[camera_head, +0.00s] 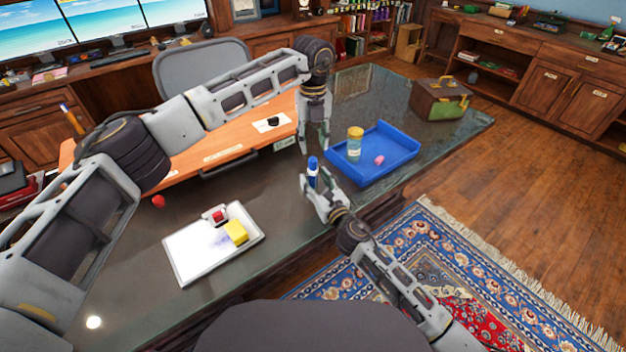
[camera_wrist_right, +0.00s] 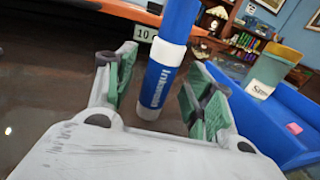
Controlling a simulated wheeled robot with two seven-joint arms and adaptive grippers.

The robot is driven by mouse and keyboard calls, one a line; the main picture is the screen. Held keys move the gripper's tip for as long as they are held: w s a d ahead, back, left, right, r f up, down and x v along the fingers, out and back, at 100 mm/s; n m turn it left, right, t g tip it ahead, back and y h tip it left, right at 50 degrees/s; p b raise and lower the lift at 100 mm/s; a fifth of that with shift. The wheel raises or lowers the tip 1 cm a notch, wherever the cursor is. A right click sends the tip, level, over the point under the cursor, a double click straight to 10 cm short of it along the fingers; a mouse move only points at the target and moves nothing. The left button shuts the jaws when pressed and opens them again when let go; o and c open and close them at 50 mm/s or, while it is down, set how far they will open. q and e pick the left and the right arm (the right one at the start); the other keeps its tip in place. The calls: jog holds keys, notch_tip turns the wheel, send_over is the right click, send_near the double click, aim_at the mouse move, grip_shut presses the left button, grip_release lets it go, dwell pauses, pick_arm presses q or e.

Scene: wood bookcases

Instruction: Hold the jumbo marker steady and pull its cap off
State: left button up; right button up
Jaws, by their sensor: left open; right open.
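The jumbo marker (camera_head: 312,172) stands upright on the dark desk. In the right wrist view the marker (camera_wrist_right: 160,88) has a blue barrel with white lettering, a white band and a blue upper part, cut off by the frame's top. My right gripper (camera_head: 316,188) is open, with one finger on each side of the marker; a gap shows beside the fingers in the wrist view (camera_wrist_right: 158,85). My left gripper (camera_head: 314,148) points down with open fingers just above the marker's top. It does not show in the right wrist view.
A blue tray (camera_head: 385,170) holds a yellow-lidded jar (camera_head: 355,143) and a pink item (camera_head: 379,160). An orange panel (camera_head: 235,145) lies behind; a box (camera_head: 440,100) stands far right.

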jog(key=shift+x, duration=0.95)
jog(key=shift+c, duration=0.4)
